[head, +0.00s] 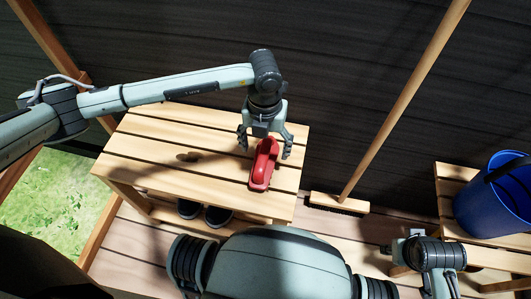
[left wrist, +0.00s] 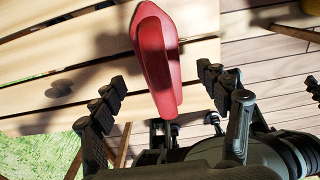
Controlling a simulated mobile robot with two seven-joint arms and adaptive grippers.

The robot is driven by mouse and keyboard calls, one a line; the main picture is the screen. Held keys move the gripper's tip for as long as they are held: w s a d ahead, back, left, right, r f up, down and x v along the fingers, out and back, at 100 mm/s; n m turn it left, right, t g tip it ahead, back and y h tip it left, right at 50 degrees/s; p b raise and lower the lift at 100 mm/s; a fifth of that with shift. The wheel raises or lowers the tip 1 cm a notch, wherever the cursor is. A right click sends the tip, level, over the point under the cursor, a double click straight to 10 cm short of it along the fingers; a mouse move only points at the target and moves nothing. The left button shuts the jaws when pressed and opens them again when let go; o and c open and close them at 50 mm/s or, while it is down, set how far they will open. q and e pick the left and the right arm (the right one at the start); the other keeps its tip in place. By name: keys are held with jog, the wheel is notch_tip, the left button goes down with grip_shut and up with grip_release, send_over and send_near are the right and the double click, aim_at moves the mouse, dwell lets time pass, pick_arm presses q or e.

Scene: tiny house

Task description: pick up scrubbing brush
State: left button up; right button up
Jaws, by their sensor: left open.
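The scrubbing brush (head: 262,168) is red with a raised handle and lies on the slatted wooden bench (head: 150,146). My left gripper (head: 265,146) is open above the far end of the brush, pointing down, with a finger on each side. In the left wrist view the brush (left wrist: 157,60) extends between the two spread fingers of my left gripper (left wrist: 160,92), with gaps on both sides. It is not gripped. My right gripper (head: 440,286) is at the lower right, partly cut off by the picture edge, so its jaws cannot be judged.
A broom (head: 400,105) leans on the dark wall (head: 340,60) right of the bench. A blue bucket (head: 492,200) stands on a small wooden stool (head: 452,190) at the right. Dark shoes (head: 217,215) sit under the bench. The bench's left part is clear.

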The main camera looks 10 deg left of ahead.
pick_arm(q)
notch_tip(320, 180, down, 6)
jog(key=shift+r, duration=0.1)
jog(key=c, duration=1.3)
jog(key=shift+r, duration=0.15)
jog(key=shift+r, duration=0.55)
notch_tip(320, 180, up, 3)
jog(key=shift+f, duration=0.1)
jog(key=s+a+r, duration=0.2)
jog(key=s, duration=0.1)
jog(key=s+a+r, duration=0.2)
jog(key=s, duration=0.1)
jog(key=s+a+r, duration=0.2)
jog(key=s+r, duration=0.1)
jog(key=s, duration=0.1)
jog(key=shift+a, duration=0.2)
